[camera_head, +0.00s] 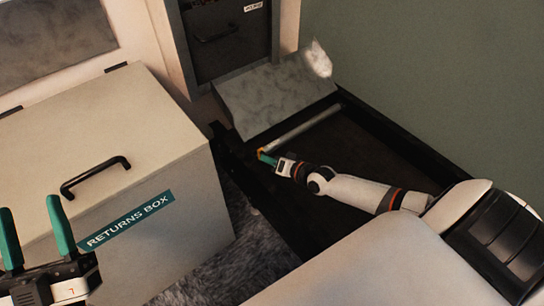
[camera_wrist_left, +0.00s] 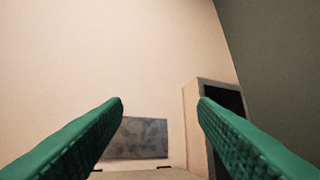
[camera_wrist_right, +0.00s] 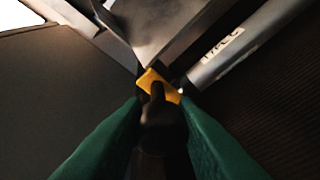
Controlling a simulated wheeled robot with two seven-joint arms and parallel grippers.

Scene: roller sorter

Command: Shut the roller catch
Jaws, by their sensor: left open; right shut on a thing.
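The roller (camera_head: 307,125) is a grey metal cylinder across the dark conveyor bed, just in front of the sloped grey plate. It also shows in the right wrist view (camera_wrist_right: 240,45), with a label on it. The roller catch has a yellow part (camera_wrist_right: 158,84) and a dark knob at the roller's left end. My right gripper (camera_head: 264,157) is at that end; in the right wrist view its green fingers (camera_wrist_right: 160,125) are shut on the dark knob of the catch. My left gripper (camera_head: 34,235) is open and empty, raised in front of the returns box; its fingers (camera_wrist_left: 160,105) are wide apart.
The beige returns box (camera_head: 190,165) with a black handle (camera_head: 95,177) stands left of the conveyor. A sloped grey plate (camera_head: 270,95) lies behind the roller, below a dark cabinet (camera_head: 225,40). A pale crumpled item (camera_head: 318,60) is by the green wall. The bed's black side rail (camera_head: 395,135) runs along the right.

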